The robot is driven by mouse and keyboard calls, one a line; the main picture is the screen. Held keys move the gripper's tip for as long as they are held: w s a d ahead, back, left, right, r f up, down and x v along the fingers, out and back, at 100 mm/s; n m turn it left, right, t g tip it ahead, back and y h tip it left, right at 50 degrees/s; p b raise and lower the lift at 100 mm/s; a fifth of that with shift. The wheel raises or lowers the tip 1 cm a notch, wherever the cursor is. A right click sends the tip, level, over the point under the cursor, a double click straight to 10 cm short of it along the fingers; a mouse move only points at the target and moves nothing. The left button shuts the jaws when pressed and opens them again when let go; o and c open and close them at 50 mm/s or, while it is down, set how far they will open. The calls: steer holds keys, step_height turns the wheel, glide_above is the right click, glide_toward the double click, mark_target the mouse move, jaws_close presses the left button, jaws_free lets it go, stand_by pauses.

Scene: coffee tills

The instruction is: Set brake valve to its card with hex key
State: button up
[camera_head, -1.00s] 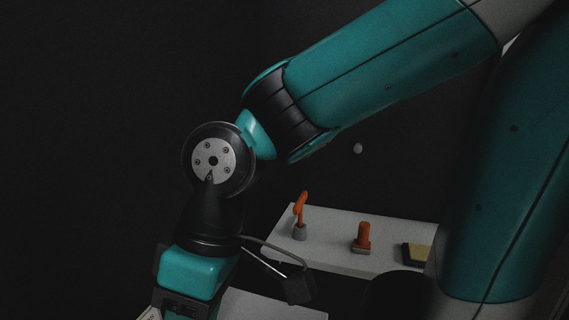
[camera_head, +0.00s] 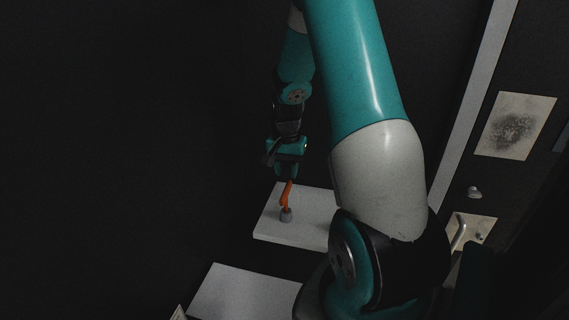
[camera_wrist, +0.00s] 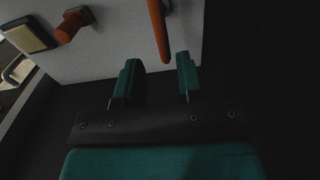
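An orange bent-handled tool (camera_head: 286,195) stands in a small grey base on a pale shelf in the head view. I cannot tell if it is the hex key. Its orange handle also shows in the wrist view (camera_wrist: 157,24), with its near end between my fingertips or just beyond them. My gripper (camera_head: 286,177) is right above the tool in the head view. In the wrist view my gripper (camera_wrist: 158,62) has its two teal fingers wide apart, with no visible contact on the handle. I cannot make out a brake valve or its card for certain.
The pale shelf (camera_head: 268,225) has a second, stubby orange piece (camera_wrist: 73,25) and a yellow-and-black block (camera_wrist: 27,35). A lower pale surface (camera_head: 240,295) is nearer. At right are a smudged sheet (camera_head: 515,125), a round knob (camera_head: 474,192) and a plate with a lever (camera_head: 470,232).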

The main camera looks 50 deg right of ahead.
mark_target(286, 189)
step_height(286, 189, down, 7)
steer(key=b, duration=0.4)
steer(key=shift+a+b, duration=0.1)
steer(key=shift+b, duration=0.3)
jaws_close()
steer(key=shift+r+p, duration=1.8)
steer(key=shift+r, duration=0.3)
steer(key=shift+f, duration=0.1)
